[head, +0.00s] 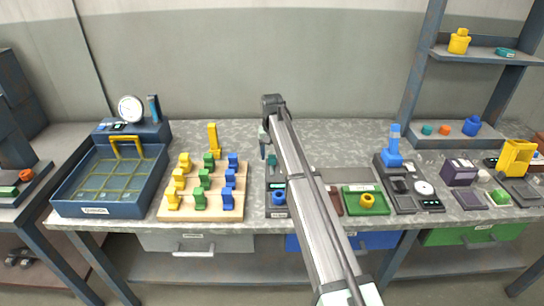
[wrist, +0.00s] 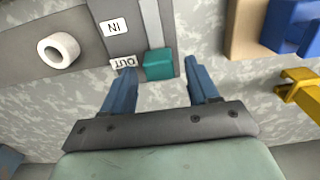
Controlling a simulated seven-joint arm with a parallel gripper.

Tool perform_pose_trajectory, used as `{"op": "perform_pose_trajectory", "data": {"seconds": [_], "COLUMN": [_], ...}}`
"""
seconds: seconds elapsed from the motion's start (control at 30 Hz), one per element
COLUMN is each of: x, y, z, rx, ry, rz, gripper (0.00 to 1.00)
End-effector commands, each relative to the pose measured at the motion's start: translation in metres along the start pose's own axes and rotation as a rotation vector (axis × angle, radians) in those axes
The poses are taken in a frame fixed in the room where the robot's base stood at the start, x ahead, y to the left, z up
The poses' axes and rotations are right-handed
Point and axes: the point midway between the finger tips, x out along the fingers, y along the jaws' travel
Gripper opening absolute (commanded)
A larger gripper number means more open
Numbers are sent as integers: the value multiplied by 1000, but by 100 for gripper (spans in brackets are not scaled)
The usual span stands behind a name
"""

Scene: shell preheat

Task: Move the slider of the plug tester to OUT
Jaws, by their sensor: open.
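The plug tester (head: 277,211) is a dark narrow panel near the bench's middle, partly covered by my arm in the head view. In the wrist view its panel (wrist: 122,44) carries an IN label (wrist: 114,26) and an OUT label (wrist: 123,63). The teal slider (wrist: 158,64) sits at the end of a pale track, beside OUT; it also shows in the head view (head: 272,160). My gripper (wrist: 160,72) is open and empty, with its fingertips on either side of the slider in the wrist view. I cannot tell whether they touch it.
A wooden board (head: 192,213) with yellow, green and blue pieces stands left of the tester. A yellow piece (head: 214,142) stands behind it. A green tray (head: 351,206) lies to the right. The bench behind is clear.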

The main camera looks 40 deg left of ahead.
Motion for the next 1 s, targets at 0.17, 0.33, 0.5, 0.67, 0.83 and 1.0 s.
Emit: {"op": "perform_pose_trajectory", "data": {"seconds": [0.17,0.33,0.5,0.67,0.83,1.0], "x": [-34,-68,-96,-113,-122,-123], "y": [0,0,0,0,0,0], "z": [-1,-1,-1,-1,-1,0], "rx": [0,0,0,0,0,0], "ry": [2,2,2,1,1,1], "rz": [0,0,0,0,0,0], "gripper": [60,60,60,60,60,60]}}
